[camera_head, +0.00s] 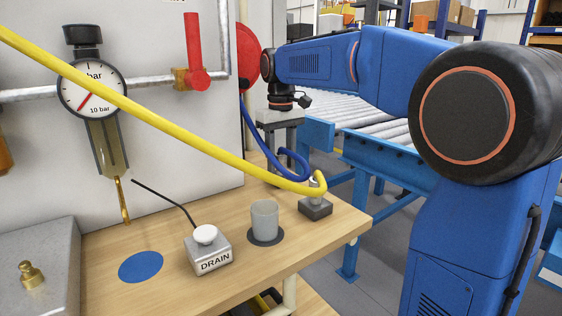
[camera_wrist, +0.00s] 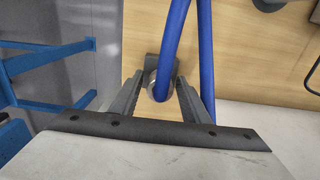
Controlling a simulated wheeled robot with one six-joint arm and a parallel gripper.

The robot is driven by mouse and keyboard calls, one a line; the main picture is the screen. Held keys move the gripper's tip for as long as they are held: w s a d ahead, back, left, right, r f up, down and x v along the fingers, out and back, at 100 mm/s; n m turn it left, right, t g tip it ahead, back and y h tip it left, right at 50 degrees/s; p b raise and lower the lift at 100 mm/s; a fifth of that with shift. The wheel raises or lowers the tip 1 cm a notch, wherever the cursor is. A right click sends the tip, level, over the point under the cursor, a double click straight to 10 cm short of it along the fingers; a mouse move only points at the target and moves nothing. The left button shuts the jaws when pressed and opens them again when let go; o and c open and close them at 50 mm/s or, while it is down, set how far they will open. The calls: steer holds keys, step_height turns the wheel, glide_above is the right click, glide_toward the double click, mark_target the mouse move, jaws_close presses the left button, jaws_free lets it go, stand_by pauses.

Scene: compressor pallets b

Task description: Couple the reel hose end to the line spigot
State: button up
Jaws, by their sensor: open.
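The blue reel hose (camera_head: 296,162) runs down from the red reel (camera_head: 248,56) and loops near the back right of the bench. In the wrist view the blue hose (camera_wrist: 173,45) curves down to an end with a grey metal ring (camera_wrist: 152,80), above a small dark block (camera_wrist: 143,68). My gripper (camera_wrist: 159,84) is open, with one finger on each side of this hose end; I cannot tell whether they touch it. In the head view my gripper (camera_head: 276,172) is low behind the bench's right part, its fingertips partly hidden. I cannot clearly identify the line spigot.
A yellow hose (camera_head: 170,128) crosses the head view to a small grey block (camera_head: 315,207). A grey cup (camera_head: 264,219), DRAIN button box (camera_head: 207,252), pressure gauge (camera_head: 91,89) and red-handled valve (camera_head: 194,55) are left of my arm. A roller conveyor (camera_head: 370,143) stands behind.

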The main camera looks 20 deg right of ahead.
steer(key=c, duration=1)
steer(key=shift+r, duration=0.1)
jaws_close()
steer(key=shift+r, duration=0.65)
steer(key=shift+r, duration=2.45)
